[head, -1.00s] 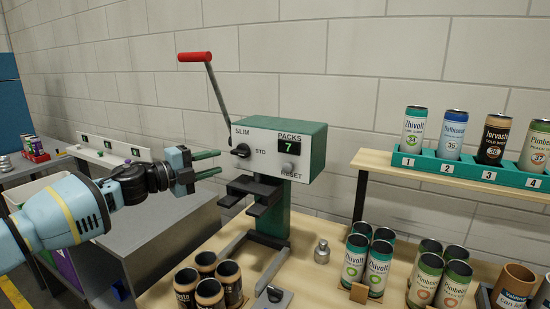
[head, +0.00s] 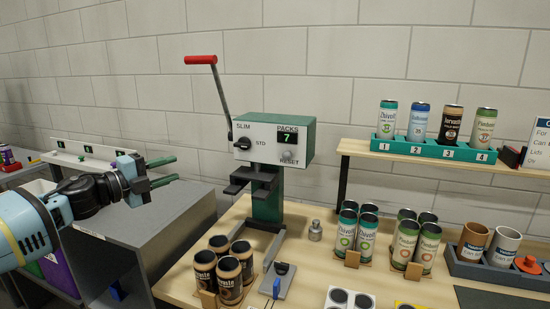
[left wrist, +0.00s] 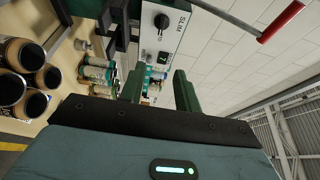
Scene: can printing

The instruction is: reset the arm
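My left gripper (head: 164,171) is in the air at the left of the head view, with its two green fingers apart and nothing between them. It is left of the can press (head: 276,140), not touching it. The left wrist view shows the same open fingers (left wrist: 158,88) with the press beside them. The press has a red-handled lever (head: 203,60) standing up, a black knob at its left and a green display reading 7 under PACKS. My right gripper is not in view.
Dark brown cans (head: 230,275) stand at the front of the wooden table. Groups of green-topped cans (head: 366,238) stand right of the press. A teal rack (head: 430,150) holds several numbered cans on a shelf. A grey cabinet (head: 150,240) stands below my left arm.

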